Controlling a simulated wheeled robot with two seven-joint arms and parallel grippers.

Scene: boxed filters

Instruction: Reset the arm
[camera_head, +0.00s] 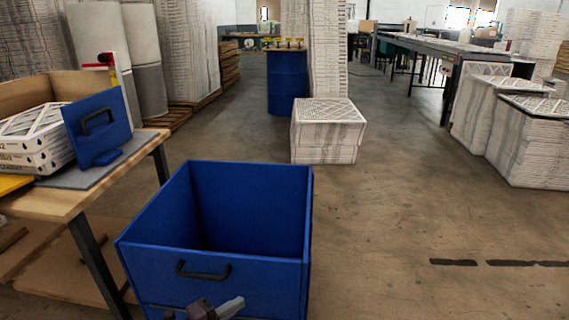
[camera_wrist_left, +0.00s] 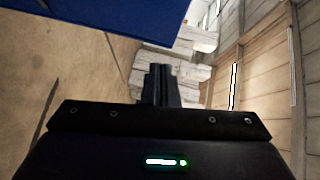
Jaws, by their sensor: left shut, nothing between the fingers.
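My left gripper (camera_head: 226,308) shows at the bottom edge of the head view, in front of the open blue bin (camera_head: 210,282) and below its black handle. In the left wrist view its two fingers (camera_wrist_left: 160,80) are together, with nothing between them. A blue surface (camera_wrist_left: 130,15), which looks like the bin, fills the top of that view, apart from the fingers. The bin's visible inside looks empty, though its floor is dark. My right gripper is in neither view.
A wooden table (camera_head: 60,200) at the left carries boxed filters (camera_head: 35,150) and a blue panel with a handle (camera_head: 97,130). A wrapped filter stack (camera_head: 325,135) and a blue drum (camera_head: 287,80) stand beyond the bin.

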